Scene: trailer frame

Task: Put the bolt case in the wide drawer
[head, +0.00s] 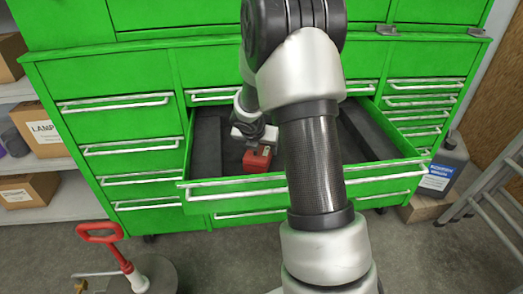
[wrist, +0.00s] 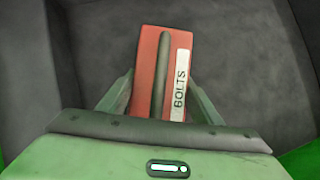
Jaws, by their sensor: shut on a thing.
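The bolt case (head: 257,161) is a small red box. In the wrist view the red case (wrist: 146,70) shows a dark handle strip and a white label reading "BOLTS". My gripper (head: 262,146) is shut on the case, with one finger on each side of it in the wrist view (wrist: 160,100). The wide drawer (head: 250,184) is pulled open in the green cabinet, and the case is inside its outline near the front wall. I cannot tell whether the case touches the drawer floor. My arm hides the middle of the drawer.
The dark drawer floor (head: 208,140) is bare left of the case. Closed drawers (head: 130,145) flank it. A grey jug (head: 447,165) and a ladder (head: 490,205) stand at right. A red-handled tool (head: 118,255) stands front left. Cardboard boxes (head: 40,130) sit on left shelves.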

